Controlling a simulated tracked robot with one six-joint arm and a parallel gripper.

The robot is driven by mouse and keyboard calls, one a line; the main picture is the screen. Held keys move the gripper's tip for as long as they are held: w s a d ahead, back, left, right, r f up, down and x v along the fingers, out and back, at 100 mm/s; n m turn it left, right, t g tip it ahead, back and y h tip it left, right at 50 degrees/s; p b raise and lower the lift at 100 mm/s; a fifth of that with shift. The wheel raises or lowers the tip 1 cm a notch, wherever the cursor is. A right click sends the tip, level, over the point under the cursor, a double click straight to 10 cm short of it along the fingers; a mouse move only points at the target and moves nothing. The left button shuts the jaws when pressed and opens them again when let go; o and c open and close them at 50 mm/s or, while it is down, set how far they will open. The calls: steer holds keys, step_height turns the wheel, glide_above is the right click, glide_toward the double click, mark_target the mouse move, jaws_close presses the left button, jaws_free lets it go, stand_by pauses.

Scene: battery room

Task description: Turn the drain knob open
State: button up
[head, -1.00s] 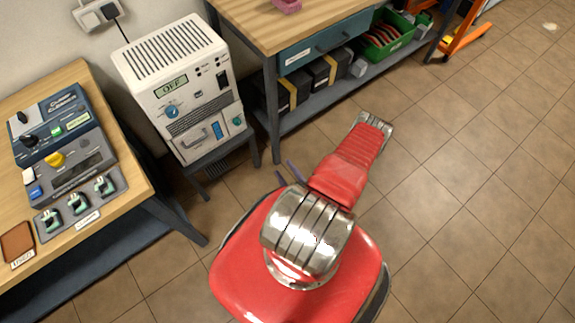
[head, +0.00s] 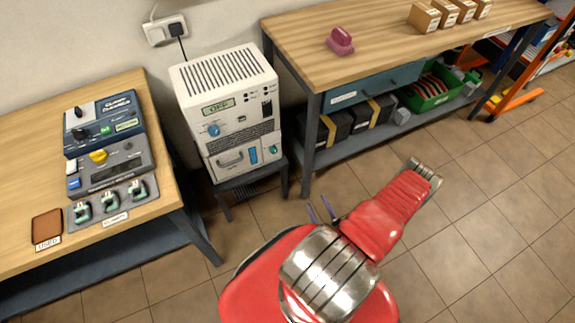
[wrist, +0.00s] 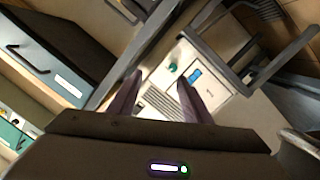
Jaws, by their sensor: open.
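A white machine (head: 228,97) with a top grille and a display reading OFF stands on a low stand. Its front has a blue round knob (head: 213,129) at upper left and a small teal knob (head: 273,149) at lower right, beside a blue strip (head: 253,154). I cannot read which is the drain knob. The teal knob (wrist: 173,68) and blue strip (wrist: 195,75) also show in the wrist view, beyond my fingers. My gripper (head: 320,209) is open and empty, low in front of the machine and apart from it. Its purple fingers (wrist: 159,82) are spread.
A wooden table (head: 30,125) with control boxes and small clamps stands left. Tiled floor is open at right.

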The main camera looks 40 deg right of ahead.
steer(key=d+r+m+g, duration=0.4)
steer(key=d+r+m, duration=0.1)
steer(key=d+m, duration=0.2)
steer(key=shift+s+d+r+m+h, duration=0.15)
steer(key=shift+d+r+m+h, duration=0.15)
steer(key=shift+m+h, duration=0.15)
steer(key=shift+c, duration=0.2)
